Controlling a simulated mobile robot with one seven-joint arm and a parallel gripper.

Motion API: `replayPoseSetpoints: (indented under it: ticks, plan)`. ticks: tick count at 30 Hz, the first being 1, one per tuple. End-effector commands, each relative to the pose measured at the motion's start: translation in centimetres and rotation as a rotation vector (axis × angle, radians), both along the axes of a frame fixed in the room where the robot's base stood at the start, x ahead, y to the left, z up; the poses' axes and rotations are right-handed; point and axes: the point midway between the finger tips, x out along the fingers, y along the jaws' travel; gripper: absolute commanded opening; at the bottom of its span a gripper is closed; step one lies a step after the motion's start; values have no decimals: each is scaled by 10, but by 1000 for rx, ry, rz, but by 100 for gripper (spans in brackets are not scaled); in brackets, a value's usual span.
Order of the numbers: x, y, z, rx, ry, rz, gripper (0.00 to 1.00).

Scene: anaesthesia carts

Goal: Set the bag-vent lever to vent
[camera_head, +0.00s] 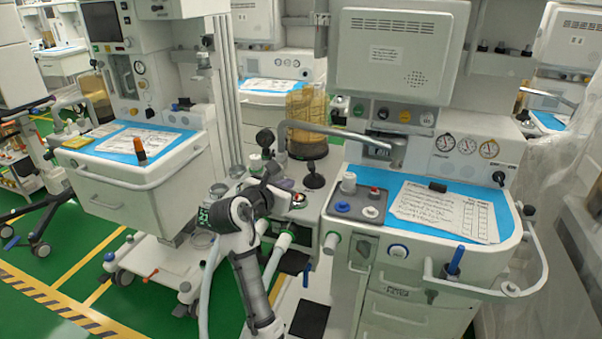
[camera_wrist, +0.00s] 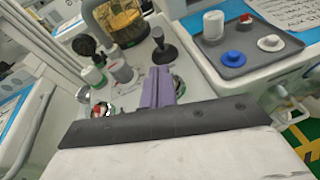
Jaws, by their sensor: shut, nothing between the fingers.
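My gripper (camera_wrist: 157,84) is shut and empty, its two purple-grey fingers together in the wrist view. In the head view my gripper (camera_head: 274,174) is over the small side shelf left of the right-hand cart, partly hidden by my own arm.
White-capped bottles (camera_wrist: 119,66) and a black round knob (camera_wrist: 84,44) stand left of the fingers. An amber canister (camera_head: 307,115) is behind the shelf. A grey tray with knobs (camera_head: 341,208) is to the right. A curved grey pipe (camera_head: 330,129) crosses above the shelf.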

Motion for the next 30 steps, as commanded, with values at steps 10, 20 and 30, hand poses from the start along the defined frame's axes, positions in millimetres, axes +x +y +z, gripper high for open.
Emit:
replayPoseSetpoints:
  ticks: [10,20,30]
  plan:
    - [15,-7,-4,1,0,-1,0]
    - [66,-33,-19,1,1,-1,0]
    - [87,-42,-26,2,-2,1,0]
